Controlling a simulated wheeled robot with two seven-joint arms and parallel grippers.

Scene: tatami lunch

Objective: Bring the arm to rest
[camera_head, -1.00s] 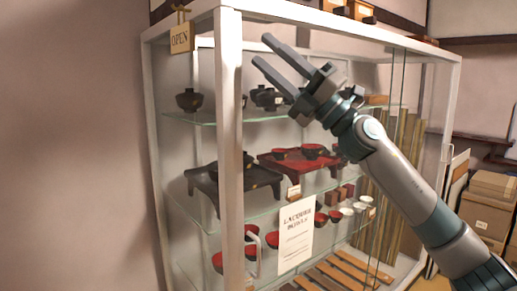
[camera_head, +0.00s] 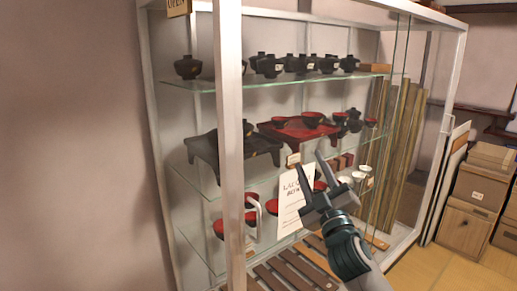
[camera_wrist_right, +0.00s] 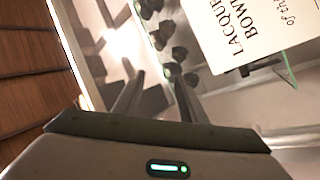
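My right gripper (camera_head: 312,176) is in front of the glass display cabinet, low in the head view, its two fingers pointing up and spread apart. Nothing is between the fingers. In the right wrist view the two fingers (camera_wrist_right: 160,97) also stand apart and empty. The white paper sign with "LACQUER BOWL" lettering (camera_head: 291,212) is just left of the gripper in the head view, and it shows at upper right in the wrist view (camera_wrist_right: 250,30). My left gripper is not in view.
The cabinet's white frame (camera_head: 229,150) and glass shelves (camera_head: 205,84) hold dark bowls (camera_head: 188,67), a black stand (camera_head: 240,145) and a red stand (camera_head: 290,131). The tatami floor (camera_head: 420,270) shows clear at lower right.

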